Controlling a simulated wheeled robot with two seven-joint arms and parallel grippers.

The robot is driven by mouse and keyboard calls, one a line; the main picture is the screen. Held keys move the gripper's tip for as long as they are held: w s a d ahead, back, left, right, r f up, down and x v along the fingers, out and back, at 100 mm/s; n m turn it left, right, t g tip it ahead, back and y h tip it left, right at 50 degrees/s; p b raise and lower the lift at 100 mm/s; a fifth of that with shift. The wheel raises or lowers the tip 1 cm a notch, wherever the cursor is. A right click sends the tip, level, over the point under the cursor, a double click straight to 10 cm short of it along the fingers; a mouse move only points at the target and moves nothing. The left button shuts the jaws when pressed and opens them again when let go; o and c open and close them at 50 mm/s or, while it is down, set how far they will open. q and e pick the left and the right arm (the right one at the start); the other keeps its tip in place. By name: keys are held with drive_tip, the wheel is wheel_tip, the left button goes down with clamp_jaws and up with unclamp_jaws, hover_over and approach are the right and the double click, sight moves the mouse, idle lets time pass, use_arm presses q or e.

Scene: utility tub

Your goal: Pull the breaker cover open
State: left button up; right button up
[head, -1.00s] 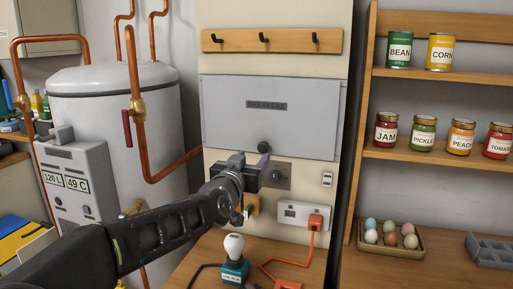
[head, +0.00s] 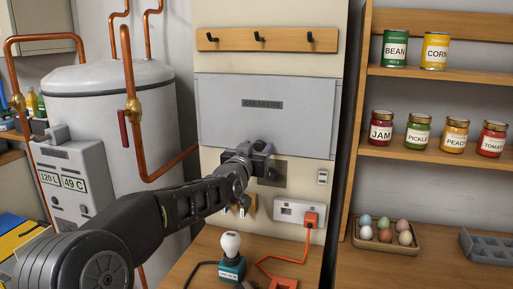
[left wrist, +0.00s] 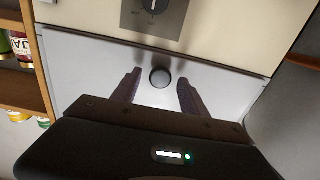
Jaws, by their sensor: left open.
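The breaker cover (head: 265,118) is a flat grey panel with a dark "BREAKERS" label, closed flush on the cream wall panel. My left gripper (head: 262,147) is at the cover's lower edge and hides the knob in the head view. In the left wrist view, the round dark knob (left wrist: 160,77) stands out from the cover (left wrist: 85,70). My left gripper (left wrist: 157,92) is open there, with one finger on each side of the knob and visible gaps between. My right gripper is not in view.
A rotary switch (head: 272,171) sits just below the cover. An outlet with an orange plug (head: 311,219) and a light bulb on a teal base (head: 231,257) are lower down. A white tank (head: 105,130) with copper pipes (head: 133,112) stands left; shelves (head: 420,80) stand right.

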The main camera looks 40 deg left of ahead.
use_arm(q)
drive_tip(key=shift+c, duration=0.3)
clamp_jaws()
idle(1.1)
